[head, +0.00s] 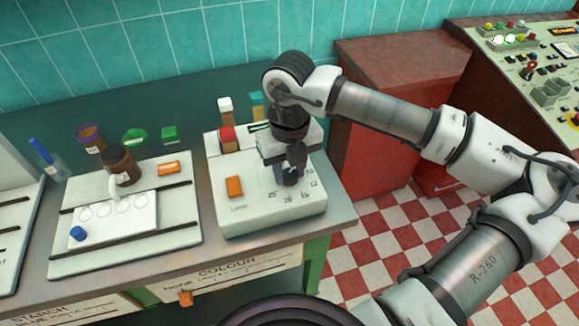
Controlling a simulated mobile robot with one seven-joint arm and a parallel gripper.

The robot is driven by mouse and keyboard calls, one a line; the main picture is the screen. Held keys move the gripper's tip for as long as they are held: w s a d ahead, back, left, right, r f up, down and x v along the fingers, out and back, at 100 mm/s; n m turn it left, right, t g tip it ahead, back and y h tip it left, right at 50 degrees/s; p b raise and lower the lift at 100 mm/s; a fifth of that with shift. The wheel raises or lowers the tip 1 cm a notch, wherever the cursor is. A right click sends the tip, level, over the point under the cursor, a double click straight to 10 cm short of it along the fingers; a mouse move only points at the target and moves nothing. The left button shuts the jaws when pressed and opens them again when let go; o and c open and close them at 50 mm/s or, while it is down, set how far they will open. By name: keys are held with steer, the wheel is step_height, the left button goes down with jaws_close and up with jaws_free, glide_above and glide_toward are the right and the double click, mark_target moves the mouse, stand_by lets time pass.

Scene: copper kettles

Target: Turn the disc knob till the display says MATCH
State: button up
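A white instrument box (262,206) stands near the right end of the bench, with numbers printed on its sloping top. A small dark round knob (291,180) shows among these numbers, mostly covered by my gripper. My gripper (288,175) points down at the knob from above, its dark fingers around or just over it. I cannot tell whether the fingers touch or grip it. No readable display shows; the back of the box is partly hidden by my gripper and wrist. An orange block (234,187) sits on the left of the box top.
A white tray (182,230) with a brown bottle (122,165) and a blue cap (77,233) lies left of the box. A red cabinet (385,110) and a control panel (545,95) are at right.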

steer(key=shift+c, duration=1.1)
steer(key=shift+f+m+b, duration=0.2)
steer(key=shift+m+b, duration=0.1)
steer(key=shift+b, duration=0.4)
steer(key=shift+m+b, duration=0.3)
steer(key=shift+b, duration=0.2)
steer(key=m+b, duration=0.2)
steer(key=b, duration=0.1)
steer(key=shift+f, duration=0.15)
steer(key=m+b, duration=0.3)
steer(key=shift+r+m+b, duration=0.3)
steer(key=shift+m+b, duration=0.5)
steer(key=shift+b, duration=0.15)
